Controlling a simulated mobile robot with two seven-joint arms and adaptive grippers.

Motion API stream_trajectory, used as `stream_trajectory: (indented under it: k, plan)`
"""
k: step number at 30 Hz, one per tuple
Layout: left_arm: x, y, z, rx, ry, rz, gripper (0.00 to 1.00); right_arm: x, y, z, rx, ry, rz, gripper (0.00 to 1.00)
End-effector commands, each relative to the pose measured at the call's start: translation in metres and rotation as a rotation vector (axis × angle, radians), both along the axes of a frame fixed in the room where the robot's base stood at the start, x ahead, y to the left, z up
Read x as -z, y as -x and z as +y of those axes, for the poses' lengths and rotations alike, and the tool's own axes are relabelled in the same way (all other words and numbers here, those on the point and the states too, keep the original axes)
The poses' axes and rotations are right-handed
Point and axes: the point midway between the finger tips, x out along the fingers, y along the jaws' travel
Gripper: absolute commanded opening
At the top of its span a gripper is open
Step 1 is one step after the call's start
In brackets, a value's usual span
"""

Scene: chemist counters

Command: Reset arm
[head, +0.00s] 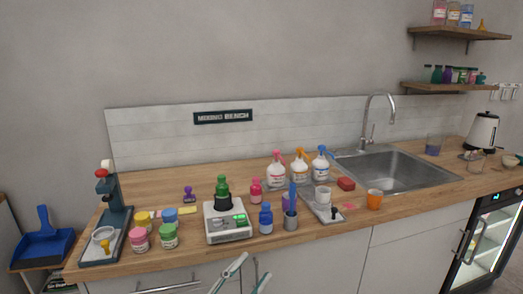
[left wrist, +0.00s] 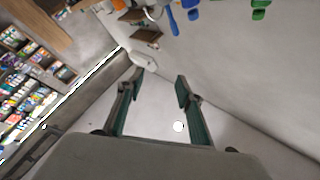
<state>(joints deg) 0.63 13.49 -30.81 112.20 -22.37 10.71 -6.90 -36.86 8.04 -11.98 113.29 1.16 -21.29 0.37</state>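My left gripper (head: 246,275) shows at the bottom middle of the head view, in front of the counter's cabinet doors. Its two fingers are apart with nothing between them. In the left wrist view the same gripper (left wrist: 160,84) has its green fingers spread wide, with only bare wall or ceiling beyond them. It touches nothing. My right gripper is not in either view.
A dispenser stand (head: 113,205) is at the left end. A glass-door fridge (head: 487,247) is at right.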

Motion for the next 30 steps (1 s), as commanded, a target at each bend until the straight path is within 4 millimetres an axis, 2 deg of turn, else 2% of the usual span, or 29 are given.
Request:
stream_trajectory:
  k: [1, 3, 5, 6, 8, 9, 12, 15, 18, 22, 25, 30]
  plan:
    - [0.033, 0.001, 0.016, -0.046, 0.011, 0.106, 0.36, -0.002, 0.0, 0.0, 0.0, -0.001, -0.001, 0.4]
    - [0.077, 0.005, 0.037, -0.105, 0.021, 0.241, 0.36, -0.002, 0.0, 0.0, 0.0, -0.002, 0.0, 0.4]
    - [0.114, 0.013, 0.055, -0.153, 0.028, 0.353, 0.36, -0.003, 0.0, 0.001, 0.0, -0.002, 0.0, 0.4]
    - [0.138, 0.02, 0.067, -0.184, 0.03, 0.425, 0.36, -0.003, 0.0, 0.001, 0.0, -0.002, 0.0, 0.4]
    - [0.173, 0.035, 0.084, -0.228, 0.033, 0.531, 0.36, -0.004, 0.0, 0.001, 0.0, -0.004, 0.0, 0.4]
    - [0.196, 0.046, 0.096, -0.257, 0.035, 0.601, 0.36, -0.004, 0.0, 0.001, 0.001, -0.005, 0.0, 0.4]
    - [0.248, 0.08, 0.122, -0.324, 0.037, 0.764, 0.36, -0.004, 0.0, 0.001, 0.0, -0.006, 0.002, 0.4]
    - [0.291, 0.117, 0.144, -0.381, 0.035, 0.905, 0.36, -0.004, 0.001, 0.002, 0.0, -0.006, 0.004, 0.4]
    - [0.321, 0.149, 0.161, -0.422, 0.033, 1.01, 0.36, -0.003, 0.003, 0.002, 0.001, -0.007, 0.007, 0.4]
    - [0.341, 0.174, 0.173, -0.453, 0.031, 1.089, 0.36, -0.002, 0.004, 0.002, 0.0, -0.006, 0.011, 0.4]
    - [0.347, 0.182, 0.176, -0.462, 0.03, 1.111, 0.36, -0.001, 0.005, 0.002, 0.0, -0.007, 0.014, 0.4]
    - [0.348, 0.182, 0.177, -0.463, 0.029, 1.114, 0.36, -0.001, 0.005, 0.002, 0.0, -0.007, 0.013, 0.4]
